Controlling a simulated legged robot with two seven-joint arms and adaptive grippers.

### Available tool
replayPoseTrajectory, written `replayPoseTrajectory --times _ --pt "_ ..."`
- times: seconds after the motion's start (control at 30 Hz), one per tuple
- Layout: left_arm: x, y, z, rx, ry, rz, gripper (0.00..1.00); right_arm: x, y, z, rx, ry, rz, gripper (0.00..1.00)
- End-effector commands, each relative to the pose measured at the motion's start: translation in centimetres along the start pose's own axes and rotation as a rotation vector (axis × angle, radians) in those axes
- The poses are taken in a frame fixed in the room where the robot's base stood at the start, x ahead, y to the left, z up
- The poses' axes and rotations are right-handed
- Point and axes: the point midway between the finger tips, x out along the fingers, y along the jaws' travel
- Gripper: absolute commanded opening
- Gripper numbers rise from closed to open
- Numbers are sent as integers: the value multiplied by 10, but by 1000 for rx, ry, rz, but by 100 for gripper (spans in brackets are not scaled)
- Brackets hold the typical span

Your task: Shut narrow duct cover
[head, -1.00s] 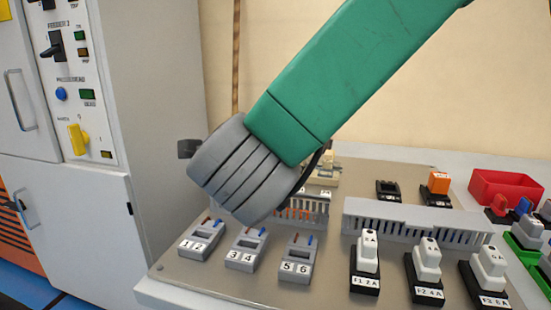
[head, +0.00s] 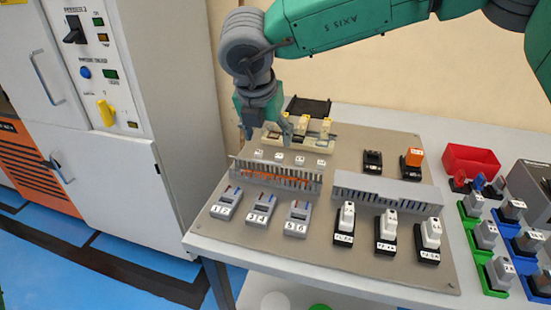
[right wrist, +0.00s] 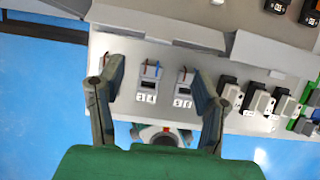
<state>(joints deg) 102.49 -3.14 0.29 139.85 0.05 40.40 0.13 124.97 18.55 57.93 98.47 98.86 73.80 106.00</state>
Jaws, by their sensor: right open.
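The grey slotted wiring duct on the left (head: 275,175) shows orange wires through and above its slots. A flat grey panel (right wrist: 160,28) lies over that place in the right wrist view; I cannot tell how far its cover is shut. A second, wider grey duct (head: 385,192) stands to the right. My right gripper (head: 266,130) points down, open and empty, behind the left duct near the cream terminal blocks. In the right wrist view its two fingers (right wrist: 157,98) are spread wide. My left gripper is not in view.
Numbered grey terminals (head: 262,207) and several fuse holders (head: 386,232) line the board's front. The cream block row (head: 300,140) stands behind the left duct. A red bin (head: 470,160) and coloured trays are at right. A grey cabinet (head: 140,190) stands at left.

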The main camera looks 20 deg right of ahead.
Motion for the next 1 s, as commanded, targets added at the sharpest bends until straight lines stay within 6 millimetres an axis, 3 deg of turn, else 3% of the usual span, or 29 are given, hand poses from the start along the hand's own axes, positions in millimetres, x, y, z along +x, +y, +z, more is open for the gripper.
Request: replayPoseTrajectory --times 0.2,0.4,0.6,0.9,0.93,1.0 --pt "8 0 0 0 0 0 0 51 -1 -1 0 1 -1 59" --pt "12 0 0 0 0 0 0 84 -1 0 -1 0 1 59" --pt "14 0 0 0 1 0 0 100 -1 0 -3 -1 1 59" --pt "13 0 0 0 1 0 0 102 0 0 -4 -3 2 59" --pt "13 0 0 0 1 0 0 102 0 0 -4 -3 2 55" --pt "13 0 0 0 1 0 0 102 0 0 -3 -2 2 30"
